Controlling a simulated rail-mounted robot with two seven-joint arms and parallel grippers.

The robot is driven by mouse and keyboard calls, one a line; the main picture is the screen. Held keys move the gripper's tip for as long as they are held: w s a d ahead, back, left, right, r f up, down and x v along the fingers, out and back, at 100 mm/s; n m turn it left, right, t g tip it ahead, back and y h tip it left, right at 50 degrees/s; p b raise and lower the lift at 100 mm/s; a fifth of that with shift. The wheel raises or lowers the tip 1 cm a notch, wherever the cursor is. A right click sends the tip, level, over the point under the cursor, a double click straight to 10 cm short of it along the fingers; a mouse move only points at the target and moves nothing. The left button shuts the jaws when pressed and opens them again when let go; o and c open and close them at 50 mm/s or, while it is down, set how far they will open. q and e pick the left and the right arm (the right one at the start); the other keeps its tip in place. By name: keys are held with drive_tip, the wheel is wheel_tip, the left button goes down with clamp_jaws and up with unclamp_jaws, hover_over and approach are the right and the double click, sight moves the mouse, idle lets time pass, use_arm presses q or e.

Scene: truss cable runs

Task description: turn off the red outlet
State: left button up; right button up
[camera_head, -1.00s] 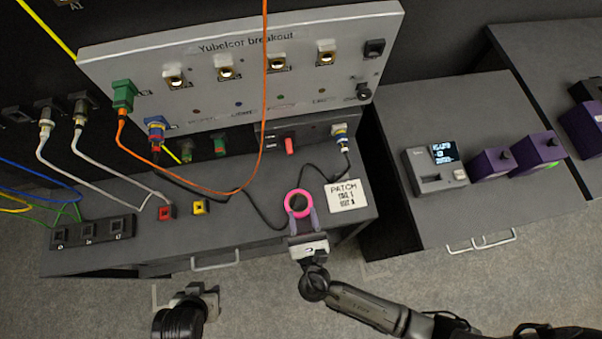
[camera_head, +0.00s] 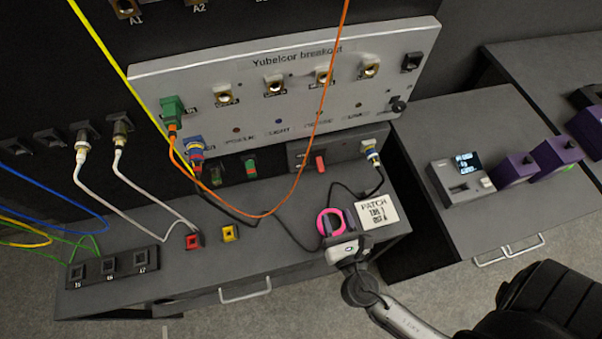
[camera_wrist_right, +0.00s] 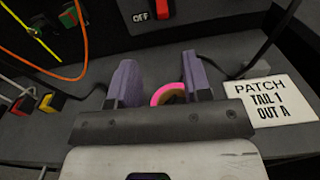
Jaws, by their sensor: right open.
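A red square outlet (camera_head: 193,241) sits on the grey bench top beside a yellow one; a white cable reaches it. It also shows at the left in the right wrist view (camera_wrist_right: 22,103). A red rocker switch (camera_head: 320,163) is on the front of the dark box under the breakout panel. In the wrist view this switch (camera_wrist_right: 163,9) has an "OFF" label beside it. My right gripper (camera_head: 337,220) is open at the bench's front right, below the switch. A pink ring (camera_wrist_right: 166,93) shows between its purple fingers; contact cannot be told. My left gripper is out of view.
The grey breakout panel (camera_head: 270,95) stands behind the bench. Orange, black and white cables hang across the bench. A "PATCH" card (camera_head: 378,211) lies right of my right gripper. The yellow outlet (camera_head: 230,233) is right of the red one. The front middle bench top is mostly clear.

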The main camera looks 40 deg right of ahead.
sight(322, 171)
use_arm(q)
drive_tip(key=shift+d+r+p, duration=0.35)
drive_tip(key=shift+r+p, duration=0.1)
use_arm(e)
drive_tip(key=shift+n, duration=0.3)
drive_tip(key=x, duration=1.4)
drive_tip(key=shift+s, duration=0.1)
drive_tip(key=shift+c, duration=1.4)
clamp_jaws()
drive_tip(key=shift+f+b, duration=0.15)
drive_tip(key=shift+b, duration=0.2)
drive_tip(key=f+t+b, duration=0.1)
drive_tip(key=b, duration=0.4)
drive_tip(key=shift+d+t, duration=0.1)
drive_tip(key=shift+t, duration=0.2)
drive_tip(key=shift+r+t+h+b, duration=0.2)
drive_tip(key=shift+t+h+b, duration=0.1)
drive_tip(key=shift+h+b, duration=0.15)
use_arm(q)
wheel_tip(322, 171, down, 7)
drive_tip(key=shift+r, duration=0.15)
use_arm(e)
drive_tip(key=shift+r+y, duration=0.1)
drive_tip(key=shift+y, duration=0.15)
